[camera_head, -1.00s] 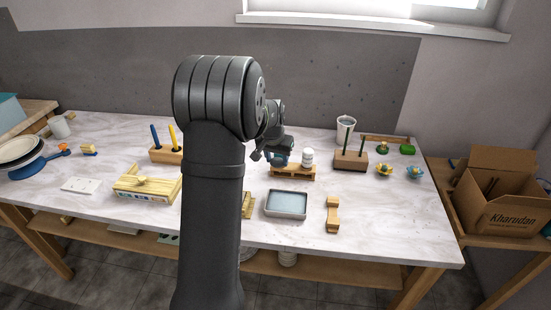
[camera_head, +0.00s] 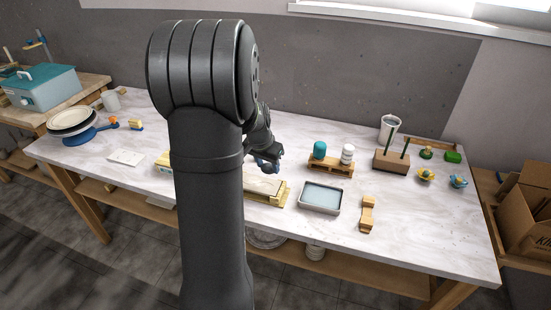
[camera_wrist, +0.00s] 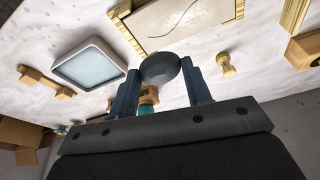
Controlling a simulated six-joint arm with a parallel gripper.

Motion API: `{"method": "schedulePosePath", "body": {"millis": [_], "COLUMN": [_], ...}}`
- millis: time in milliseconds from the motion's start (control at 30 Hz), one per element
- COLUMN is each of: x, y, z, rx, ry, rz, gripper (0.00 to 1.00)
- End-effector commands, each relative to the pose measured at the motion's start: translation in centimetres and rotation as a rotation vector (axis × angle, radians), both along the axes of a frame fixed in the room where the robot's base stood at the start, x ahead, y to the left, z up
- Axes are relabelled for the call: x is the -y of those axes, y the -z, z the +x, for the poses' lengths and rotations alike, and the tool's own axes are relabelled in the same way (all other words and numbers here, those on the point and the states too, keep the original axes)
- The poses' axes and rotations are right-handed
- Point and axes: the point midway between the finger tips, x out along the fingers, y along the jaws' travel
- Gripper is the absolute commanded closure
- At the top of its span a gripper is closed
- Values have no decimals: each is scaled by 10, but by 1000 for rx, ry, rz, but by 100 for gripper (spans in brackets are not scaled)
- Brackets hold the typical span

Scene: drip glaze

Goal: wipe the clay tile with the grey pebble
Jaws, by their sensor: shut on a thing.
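My gripper (camera_wrist: 160,75) is shut on the grey pebble (camera_wrist: 161,69), which sits between the two blue fingertips in the wrist view. The clay tile (camera_wrist: 185,18) is a pale slab with a dark curved line on it, set in a light wooden frame. It lies beyond the pebble in the wrist view; I cannot tell whether they touch. In the head view the tile (camera_head: 263,186) is partly hidden by my arm. My gripper (camera_head: 266,164) is above and behind the tile there, and the pebble cannot be made out.
A small pallet (camera_head: 330,168) behind holds a teal jar (camera_head: 320,149) and a white stack (camera_head: 347,154). A wooden block with green rods (camera_head: 391,161) stands farther right.

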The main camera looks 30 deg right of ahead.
Motion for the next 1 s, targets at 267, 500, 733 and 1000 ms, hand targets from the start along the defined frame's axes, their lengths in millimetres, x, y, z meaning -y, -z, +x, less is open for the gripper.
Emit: {"method": "schedulePosePath", "body": {"millis": [267, 500, 733, 1000], "x": [1, 1, -10, -29], "y": [29, 53, 70, 69], "z": [0, 0, 11, 30], "rx": [-2, -1, -1, -1], "ry": [-1, 0, -3, -3], "rz": [1, 0, 0, 0], "gripper": [74, 74, 77, 77]}}
